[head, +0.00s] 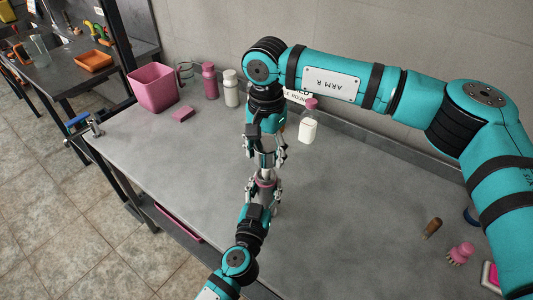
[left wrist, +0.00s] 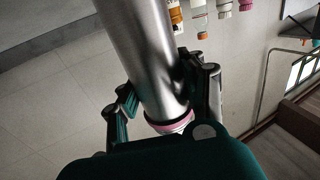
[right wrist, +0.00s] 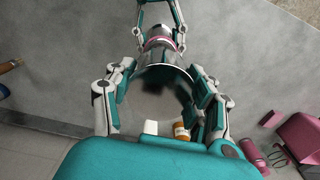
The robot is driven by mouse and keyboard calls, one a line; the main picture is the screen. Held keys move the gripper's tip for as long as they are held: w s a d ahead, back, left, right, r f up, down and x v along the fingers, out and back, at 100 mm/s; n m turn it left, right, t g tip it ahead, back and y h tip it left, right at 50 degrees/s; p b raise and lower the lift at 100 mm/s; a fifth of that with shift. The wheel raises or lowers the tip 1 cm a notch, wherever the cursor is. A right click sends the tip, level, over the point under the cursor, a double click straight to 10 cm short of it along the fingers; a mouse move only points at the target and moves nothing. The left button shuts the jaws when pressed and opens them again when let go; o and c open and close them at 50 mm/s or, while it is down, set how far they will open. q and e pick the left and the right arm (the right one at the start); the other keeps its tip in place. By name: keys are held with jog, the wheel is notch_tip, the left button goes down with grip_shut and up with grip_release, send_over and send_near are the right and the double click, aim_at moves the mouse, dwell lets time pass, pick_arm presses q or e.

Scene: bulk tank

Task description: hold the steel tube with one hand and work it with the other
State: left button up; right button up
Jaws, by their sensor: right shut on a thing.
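The steel tube (head: 267,174) stands roughly upright between my two grippers above the table, with a pink band (head: 265,183) near its lower part. My right gripper (head: 264,158) is shut on the tube from above; in the right wrist view its fingers (right wrist: 155,92) flank the wide shiny tube. My left gripper (head: 262,196) is below, its fingers on both sides of the tube by the pink band. In the left wrist view the tube (left wrist: 145,50) runs up between these fingers (left wrist: 163,100); I cannot tell whether they press on it.
A pink bin (head: 153,90), a pink sponge (head: 182,114), a pink bottle (head: 209,82) and white bottles (head: 308,130) stand toward the back. A brown cylinder (head: 432,228) and a pink knobbly thing (head: 461,253) lie at right. The table's left front is clear.

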pick_arm(q)
jog(key=o, duration=0.5)
jog(key=shift+o, duration=0.2)
jog(key=shift+s, duration=0.1)
